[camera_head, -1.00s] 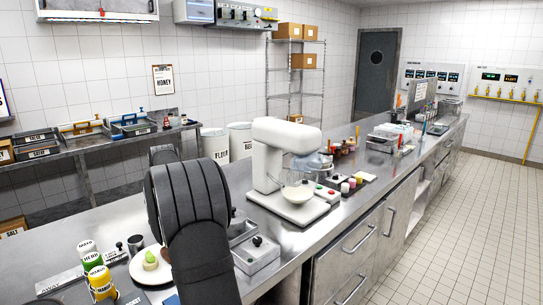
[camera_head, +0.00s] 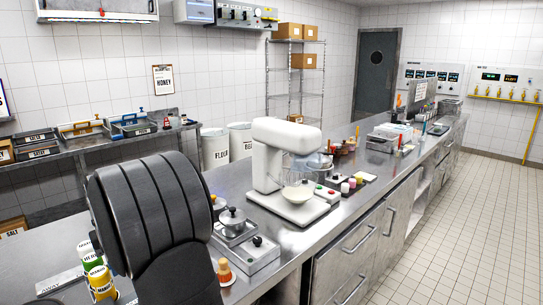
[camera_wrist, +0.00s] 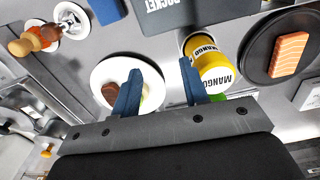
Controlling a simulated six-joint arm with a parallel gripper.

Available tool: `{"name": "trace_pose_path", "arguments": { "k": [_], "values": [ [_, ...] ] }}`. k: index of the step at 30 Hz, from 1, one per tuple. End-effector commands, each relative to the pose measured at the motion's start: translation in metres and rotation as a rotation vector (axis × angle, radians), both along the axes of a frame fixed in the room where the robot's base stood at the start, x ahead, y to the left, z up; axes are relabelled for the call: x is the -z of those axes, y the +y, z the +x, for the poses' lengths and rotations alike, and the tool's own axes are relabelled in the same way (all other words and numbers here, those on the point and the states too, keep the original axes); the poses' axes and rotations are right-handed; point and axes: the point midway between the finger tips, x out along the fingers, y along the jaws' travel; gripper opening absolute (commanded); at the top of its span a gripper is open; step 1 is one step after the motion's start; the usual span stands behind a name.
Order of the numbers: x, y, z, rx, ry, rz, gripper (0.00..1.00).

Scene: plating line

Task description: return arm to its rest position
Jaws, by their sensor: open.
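My gripper (camera_wrist: 160,88) shows in the wrist view with its two blue fingers spread apart and nothing held between them. Behind the fingers is a white plate (camera_wrist: 103,72) bearing a brown piece and a green piece, partly hidden by the left finger. A yellow jar labelled MANGO (camera_wrist: 214,72) stands just beyond the right finger. In the head view my dark arm fills the lower left over the counter, and the gripper itself is hidden. The MANGO jar (camera_head: 101,285) shows there beside the arm.
In the wrist view a dark plate (camera_wrist: 257,68) holds an orange piece at right, and a wooden-knobbed item (camera_wrist: 37,40) is at upper left. A white mixer (camera_head: 285,135) and a metal pot (camera_head: 232,220) stand right of my arm on the steel counter.

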Motion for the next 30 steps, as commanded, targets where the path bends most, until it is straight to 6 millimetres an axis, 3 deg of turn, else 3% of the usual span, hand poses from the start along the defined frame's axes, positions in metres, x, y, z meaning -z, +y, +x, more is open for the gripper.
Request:
{"name": "trace_pose_path", "arguments": {
  "k": [23,30],
  "values": [
    [0.007,0.072,-0.140,-0.038,-0.001,0.001,0.41],
    [0.029,0.102,-0.164,-0.039,0.001,-0.002,0.41]
  ]
}}
